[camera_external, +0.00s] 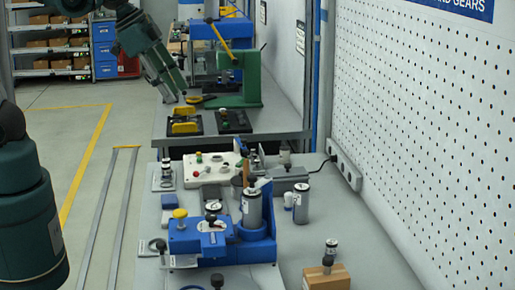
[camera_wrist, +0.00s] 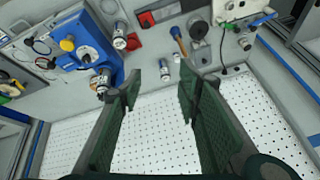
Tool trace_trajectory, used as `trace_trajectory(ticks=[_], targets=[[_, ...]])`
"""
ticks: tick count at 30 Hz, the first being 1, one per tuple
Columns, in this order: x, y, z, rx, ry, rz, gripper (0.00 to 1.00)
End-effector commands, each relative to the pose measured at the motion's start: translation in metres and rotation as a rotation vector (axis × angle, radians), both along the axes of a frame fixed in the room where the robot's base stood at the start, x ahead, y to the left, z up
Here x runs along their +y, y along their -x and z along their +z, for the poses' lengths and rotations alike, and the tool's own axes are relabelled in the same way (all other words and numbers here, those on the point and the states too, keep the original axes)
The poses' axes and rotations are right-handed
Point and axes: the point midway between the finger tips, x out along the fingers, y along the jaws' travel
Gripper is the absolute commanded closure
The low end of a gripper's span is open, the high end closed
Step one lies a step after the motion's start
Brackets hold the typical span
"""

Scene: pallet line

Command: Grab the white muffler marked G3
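No G3 mark is readable in either view, so I cannot tell which part is the white muffler. Possible small parts include a pale cylinder with a dark top (camera_external: 331,247) on a cardboard box, and others around the blue fixture (camera_external: 183,240). In the wrist view a white-labelled cylinder (camera_wrist: 120,36) and another pale part (camera_wrist: 102,82) sit by the blue fixture (camera_wrist: 88,42). My gripper (camera_wrist: 159,84) has its green fingers spread apart, with nothing seen held between them.
Silver cylinders stand in the blue fixture (camera_external: 252,208) and beside it (camera_external: 301,204). A white control box (camera_external: 212,168), a power strip (camera_external: 345,168) and a cardboard box (camera_external: 326,279) are on the bench. A perforated wall (camera_external: 430,120) bounds the right side.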

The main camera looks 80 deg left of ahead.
Motion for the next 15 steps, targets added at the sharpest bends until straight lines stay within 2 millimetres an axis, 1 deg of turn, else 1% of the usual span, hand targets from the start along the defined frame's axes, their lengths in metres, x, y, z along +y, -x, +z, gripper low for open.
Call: trace_trajectory(ticks=[1,7,15], targets=[[0.001,-0.009,-0.001,0.009,-0.011,-0.02,0.66],[0.004,-0.037,-0.005,0.046,-0.056,-0.109,0.66],[0.008,-0.075,-0.017,0.097,-0.112,-0.232,0.66]])
